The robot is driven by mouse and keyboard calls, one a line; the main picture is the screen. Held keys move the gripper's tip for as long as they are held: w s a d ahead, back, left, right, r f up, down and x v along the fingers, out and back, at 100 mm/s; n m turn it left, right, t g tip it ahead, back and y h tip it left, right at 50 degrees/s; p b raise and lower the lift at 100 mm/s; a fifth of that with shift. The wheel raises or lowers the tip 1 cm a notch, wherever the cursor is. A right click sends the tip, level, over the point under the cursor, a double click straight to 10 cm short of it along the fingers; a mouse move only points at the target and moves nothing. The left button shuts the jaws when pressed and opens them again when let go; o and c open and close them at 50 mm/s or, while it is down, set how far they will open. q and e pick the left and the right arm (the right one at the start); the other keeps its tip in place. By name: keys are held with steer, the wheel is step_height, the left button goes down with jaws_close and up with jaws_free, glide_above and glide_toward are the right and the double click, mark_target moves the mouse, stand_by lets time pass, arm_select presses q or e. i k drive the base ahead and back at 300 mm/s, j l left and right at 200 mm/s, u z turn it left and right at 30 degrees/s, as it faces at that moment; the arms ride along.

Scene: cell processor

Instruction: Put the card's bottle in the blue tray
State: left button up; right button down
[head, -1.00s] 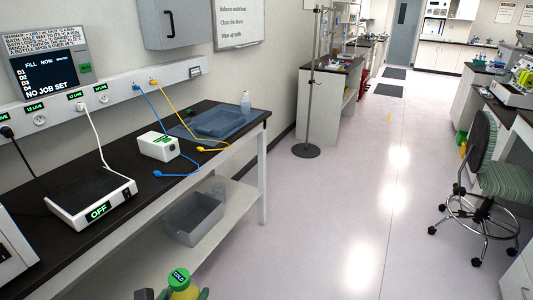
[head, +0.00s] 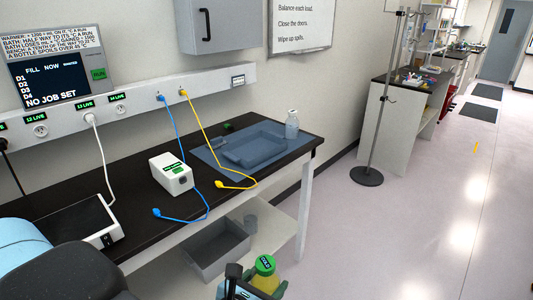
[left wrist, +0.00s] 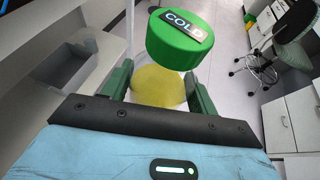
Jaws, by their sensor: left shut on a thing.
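A bottle with a green cap marked COLD and yellow contents (head: 264,279) is held in front of the bench at the bottom of the head view. In the left wrist view its cap (left wrist: 180,38) stands above the yellow body, between two green fingers. My left gripper (head: 252,290) is shut on this bottle. The blue tray (head: 262,158) lies on a flat blue mat on the bench, up and left of the bottle. A clear bottle with a pale cap (head: 292,125) stands beside the tray. A printed card (head: 55,38) is above the wall display. My right gripper is not in view.
A white box (head: 171,173) sits left of the tray, with blue (head: 180,217) and yellow (head: 236,186) cables lying nearby. A white device (head: 75,230) is at the left. A grey bin (head: 215,250) is on the lower shelf. A pole stand (head: 367,177) is at the right.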

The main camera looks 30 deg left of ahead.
mark_target(255, 151)
steer(key=i+l+u, duration=0.1)
steer(key=i+u, duration=0.2)
steer(key=i, duration=0.2)
steer(key=i+l+u, duration=0.3)
steer(key=i, duration=0.2)
steer(key=i+l+u, duration=0.3)
steer(key=i, duration=0.2)
